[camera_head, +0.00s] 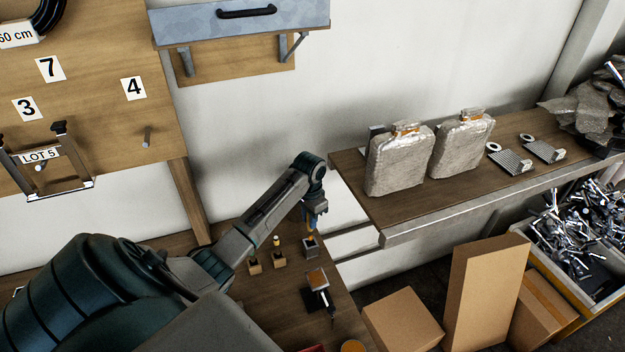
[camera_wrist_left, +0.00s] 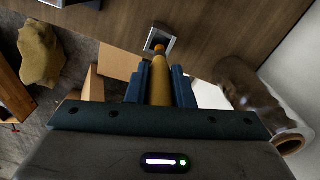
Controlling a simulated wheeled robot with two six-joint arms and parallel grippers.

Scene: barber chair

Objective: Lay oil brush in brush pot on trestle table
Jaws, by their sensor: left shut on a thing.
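My left gripper (camera_head: 316,216) is above the far right part of the trestle table (camera_head: 240,312). It is shut on the oil brush (camera_head: 311,228), a slim yellow-orange stick pointing down. In the left wrist view the brush (camera_wrist_left: 160,82) sits between the blue fingers of my left gripper (camera_wrist_left: 160,90), its orange end lined up with the pot's mouth. The brush pot (camera_head: 310,247), a small square grey-topped block, stands directly below; its square rim (camera_wrist_left: 172,33) also shows in the left wrist view. I cannot tell whether the brush end is inside the pot. My right gripper is out of view.
A black tool with a brown block (camera_head: 317,280) lies nearer on the table. A wall shelf (camera_head: 400,220) with wrapped bottles (camera_head: 400,165) is at the right. Cardboard boxes (camera_head: 403,320) stand on the floor beyond the table edge.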

